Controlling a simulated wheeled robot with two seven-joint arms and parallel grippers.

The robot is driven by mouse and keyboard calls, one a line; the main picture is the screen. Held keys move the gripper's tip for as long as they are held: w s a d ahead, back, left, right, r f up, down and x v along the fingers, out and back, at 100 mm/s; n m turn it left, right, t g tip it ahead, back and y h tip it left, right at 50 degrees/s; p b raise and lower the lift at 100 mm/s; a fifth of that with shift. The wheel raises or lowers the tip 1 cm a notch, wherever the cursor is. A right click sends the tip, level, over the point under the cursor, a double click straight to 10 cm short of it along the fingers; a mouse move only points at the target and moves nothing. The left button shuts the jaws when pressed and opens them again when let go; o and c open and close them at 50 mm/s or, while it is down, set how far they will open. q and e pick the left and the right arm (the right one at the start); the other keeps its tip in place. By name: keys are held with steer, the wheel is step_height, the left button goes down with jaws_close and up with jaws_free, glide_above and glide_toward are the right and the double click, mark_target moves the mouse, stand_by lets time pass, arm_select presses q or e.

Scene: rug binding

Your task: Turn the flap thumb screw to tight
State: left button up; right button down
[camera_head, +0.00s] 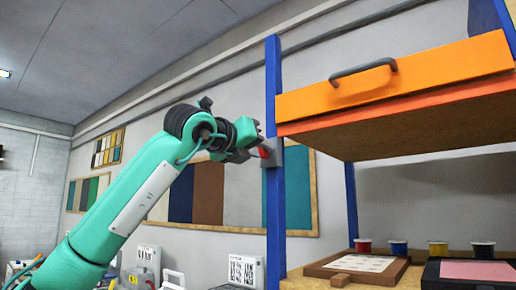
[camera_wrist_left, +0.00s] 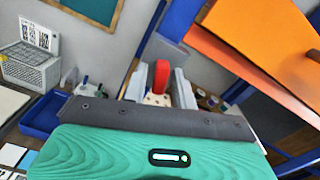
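The red thumb screw (camera_wrist_left: 161,77) stands upright between the two fingers of my left gripper (camera_wrist_left: 159,88) in the left wrist view. Gaps show beside it, so the fingers look open around it and not closed on it. In the head view the screw (camera_head: 265,152) is a small red spot at the tip of my left gripper (camera_head: 258,150). It sits in front of a grey plate (camera_head: 276,155) on the blue post (camera_head: 275,210). The screw's base is hidden. My right gripper is in neither view.
An orange flap (camera_head: 420,75) with a dark handle (camera_head: 363,70) juts out right of the post, above a shelf with thread spools (camera_head: 398,248) and a wooden board (camera_head: 330,271). A blue tray (camera_wrist_left: 45,117) and a grey basket (camera_wrist_left: 32,70) lie left in the wrist view.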

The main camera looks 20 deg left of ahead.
arm_select(q)
jaws_close()
